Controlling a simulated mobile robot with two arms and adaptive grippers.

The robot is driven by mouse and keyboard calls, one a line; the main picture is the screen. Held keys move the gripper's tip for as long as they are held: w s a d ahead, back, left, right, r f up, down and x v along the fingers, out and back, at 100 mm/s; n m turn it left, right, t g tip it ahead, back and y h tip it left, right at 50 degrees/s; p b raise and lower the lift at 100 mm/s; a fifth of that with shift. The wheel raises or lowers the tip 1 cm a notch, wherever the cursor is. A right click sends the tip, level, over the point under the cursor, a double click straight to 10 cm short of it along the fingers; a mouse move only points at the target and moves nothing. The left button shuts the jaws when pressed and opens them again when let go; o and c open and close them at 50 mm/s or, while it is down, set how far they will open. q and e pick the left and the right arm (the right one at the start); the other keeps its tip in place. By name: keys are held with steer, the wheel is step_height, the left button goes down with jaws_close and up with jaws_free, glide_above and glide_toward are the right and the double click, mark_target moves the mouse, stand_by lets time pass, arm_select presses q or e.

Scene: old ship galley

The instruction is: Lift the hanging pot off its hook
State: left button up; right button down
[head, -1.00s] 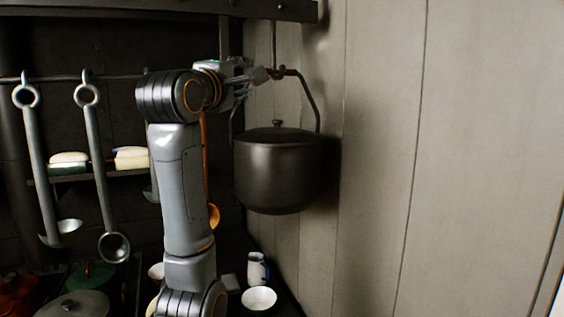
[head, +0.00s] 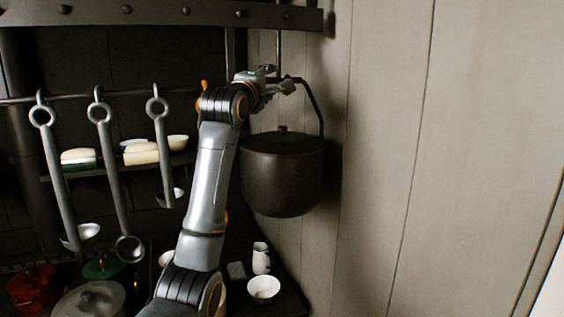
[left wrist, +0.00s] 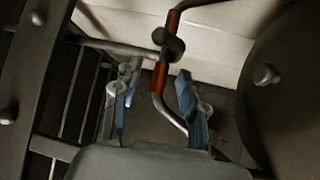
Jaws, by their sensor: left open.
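The dark pot (head: 283,178) hangs with its lid on, beside the pale plank wall in the head view. Its bent handle (head: 313,105) rises to a thin hanging rod (head: 278,50). My left gripper (head: 284,87) is open at the top of the handle. In the left wrist view, the handle's red-brown grip (left wrist: 160,75) appears between my blue-lined fingers (left wrist: 160,92), with no clear contact. The dark hook (left wrist: 168,42) crosses the grip there, and the pot lid (left wrist: 290,90) fills the right side. My right gripper is not in view.
Several ladles (head: 115,180) hang from a rail at left, before a shelf of bowls (head: 136,153). A dark beam (head: 160,14) runs overhead. A white bowl (head: 264,288) and a jug (head: 261,258) stand below the pot. The plank wall (head: 385,160) is close at right.

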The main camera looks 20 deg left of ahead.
arm_select(q)
steer(key=shift+w, duration=0.15)
jaws_close()
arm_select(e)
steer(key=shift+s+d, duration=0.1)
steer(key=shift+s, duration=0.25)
arm_select(q)
steer(key=shift+s+r, duration=0.2)
steer(key=shift+r, duration=0.15)
steer(key=shift+w+f, duration=0.1)
steer(key=shift+w, duration=0.1)
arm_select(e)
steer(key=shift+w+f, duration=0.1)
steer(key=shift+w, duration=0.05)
